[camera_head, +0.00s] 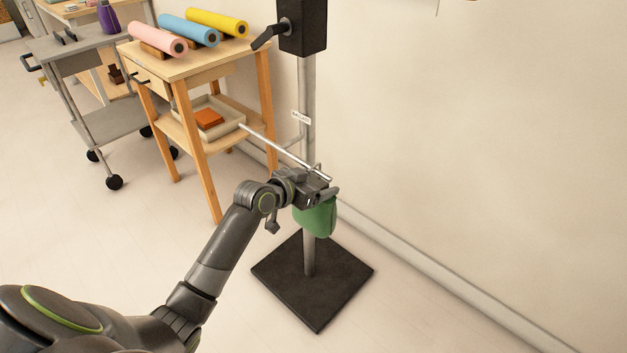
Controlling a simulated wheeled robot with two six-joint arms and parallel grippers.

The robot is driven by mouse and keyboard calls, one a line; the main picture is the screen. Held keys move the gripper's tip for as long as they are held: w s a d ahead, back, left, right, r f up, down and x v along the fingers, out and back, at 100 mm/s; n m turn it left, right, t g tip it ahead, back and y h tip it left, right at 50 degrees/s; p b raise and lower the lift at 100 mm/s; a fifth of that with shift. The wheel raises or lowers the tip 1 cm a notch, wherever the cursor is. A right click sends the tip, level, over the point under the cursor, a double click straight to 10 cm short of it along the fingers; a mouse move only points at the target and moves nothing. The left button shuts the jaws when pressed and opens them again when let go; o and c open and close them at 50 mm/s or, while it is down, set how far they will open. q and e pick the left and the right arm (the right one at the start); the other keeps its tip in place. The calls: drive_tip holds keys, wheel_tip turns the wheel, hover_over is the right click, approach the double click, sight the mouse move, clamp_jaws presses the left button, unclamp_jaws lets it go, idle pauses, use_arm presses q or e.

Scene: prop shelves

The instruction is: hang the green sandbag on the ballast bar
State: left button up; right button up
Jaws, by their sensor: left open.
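The green sandbag (318,219) hangs just below the right end of the ballast bar (265,140), in front of the stand's pole. My left gripper (325,194) is at the top of the sandbag, by the bar's end. It is open, with its fingers close around the bag's top. The gripper hides the bag's top, so I cannot see how it sits on the bar. My right gripper is not in view.
The stand has a square black base (345,283) on the floor and a black clamp head (303,25) on top. A wooden table (190,62) with pink, blue and yellow rolls stands behind at the left, beside a grey cart (50,48). The wall is close behind the pole.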

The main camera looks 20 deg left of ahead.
use_arm(q)
drive_tip(key=shift+s+a+r, duration=0.2)
drive_tip(key=shift+s+r, duration=0.1)
drive_tip(key=shift+s, duration=0.1)
drive_tip(key=p+v, duration=0.3)
drive_tip(key=v, duration=1.3)
drive_tip(key=shift+s+r, duration=0.2)
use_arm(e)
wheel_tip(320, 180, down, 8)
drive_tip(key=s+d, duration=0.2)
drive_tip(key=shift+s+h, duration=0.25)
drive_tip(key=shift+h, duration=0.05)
